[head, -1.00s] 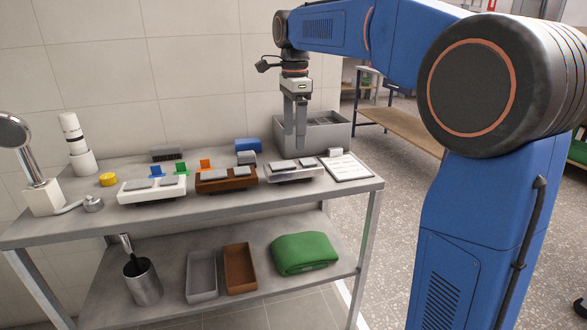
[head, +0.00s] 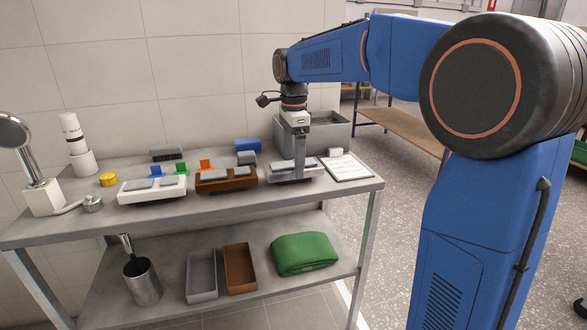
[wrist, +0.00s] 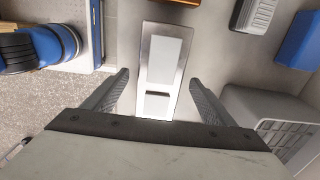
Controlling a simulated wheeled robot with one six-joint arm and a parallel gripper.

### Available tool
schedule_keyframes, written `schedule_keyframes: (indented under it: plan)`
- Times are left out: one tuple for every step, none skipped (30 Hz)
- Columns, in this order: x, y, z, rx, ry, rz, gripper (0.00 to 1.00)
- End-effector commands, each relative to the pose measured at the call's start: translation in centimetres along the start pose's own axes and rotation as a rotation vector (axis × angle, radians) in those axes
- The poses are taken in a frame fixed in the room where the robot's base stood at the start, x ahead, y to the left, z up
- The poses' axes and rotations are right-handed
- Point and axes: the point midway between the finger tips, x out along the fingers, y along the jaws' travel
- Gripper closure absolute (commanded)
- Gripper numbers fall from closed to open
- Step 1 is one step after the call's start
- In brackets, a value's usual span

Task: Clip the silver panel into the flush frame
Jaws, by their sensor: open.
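The silver panel (head: 280,175) lies on the table top in the head view, right of the brown panel (head: 226,180) and the white panel (head: 152,189). In the wrist view the silver panel (wrist: 160,65) runs lengthwise between the fingers, with a light grey button and a dark slot on its face. My gripper (head: 300,176) is low at the panel and hides part of it in the head view. In the wrist view the gripper (wrist: 160,80) is open, a finger on each side with gaps visible. I cannot make out the flush frame.
A grey crate (head: 325,133) stands just behind the gripper. A clipboard (head: 346,167) with a small white block (head: 335,152) lies to the right. The lower shelf holds trays and a green towel (head: 303,253).

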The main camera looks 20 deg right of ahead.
Motion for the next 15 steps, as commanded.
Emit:
schedule_keyframes:
  plan:
    - [0.00,0.00,0.00,0.000,0.000,0.000,0.22]
    - [-0.01,0.00,0.00,0.000,0.000,0.000,0.24]
    - [-0.01,0.00,0.00,0.000,0.000,0.000,0.34]
    - [-0.01,0.00,0.00,0.000,0.000,0.000,0.41]
    - [-0.01,0.00,0.00,0.000,0.000,0.000,0.48]
    - [-0.01,0.00,0.00,0.000,0.000,0.000,0.58]
    - [-0.01,0.00,-0.01,0.000,0.000,0.000,0.65]
    - [-0.01,0.00,-0.01,0.000,0.000,0.000,0.72]
    - [-0.04,-0.01,-0.01,0.000,0.000,0.000,0.73]
    - [-0.04,-0.01,-0.01,0.000,0.000,0.000,0.73]
    - [-0.04,0.00,-0.01,0.000,0.000,0.000,0.73]
    - [-0.05,-0.01,-0.01,0.000,0.000,0.000,0.73]
    - [-0.05,-0.01,-0.01,0.000,0.000,0.000,0.73]
    - [-0.05,-0.01,-0.01,0.000,0.000,0.000,0.73]
    - [-0.09,-0.01,-0.01,0.000,0.000,-0.001,0.73]
